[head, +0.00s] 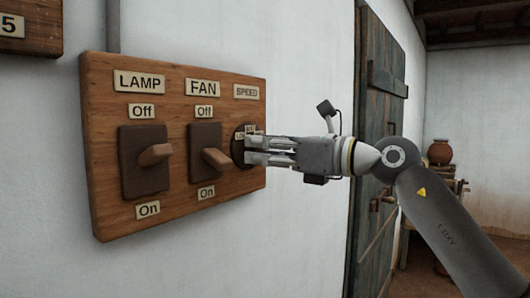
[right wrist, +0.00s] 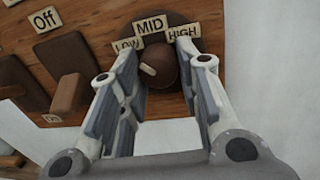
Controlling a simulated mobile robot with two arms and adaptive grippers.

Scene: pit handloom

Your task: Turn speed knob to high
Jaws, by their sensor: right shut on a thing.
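The wooden switch board (head: 112,222) hangs on the white wall. Its round, dark speed knob (head: 238,152) sits under the SPEED label (head: 246,92), largely hidden by my right gripper in the head view. In the right wrist view the brown knob (right wrist: 163,67) lies between the fingertips, below the LOW (right wrist: 126,44), MID (right wrist: 151,24) and HIGH (right wrist: 183,32) labels. A pale mark shows on the knob's left side, toward LOW. My right gripper (head: 250,149) reaches in from the right and is shut on the knob. My left gripper is not in view.
Left of the knob are the fan switch (head: 215,159) and the lamp switch (head: 154,155), with levers sticking out. A dark wooden door (head: 377,140) stands behind my right arm. A clay pot (head: 440,152) is at the far right. Bare wall lies below the board.

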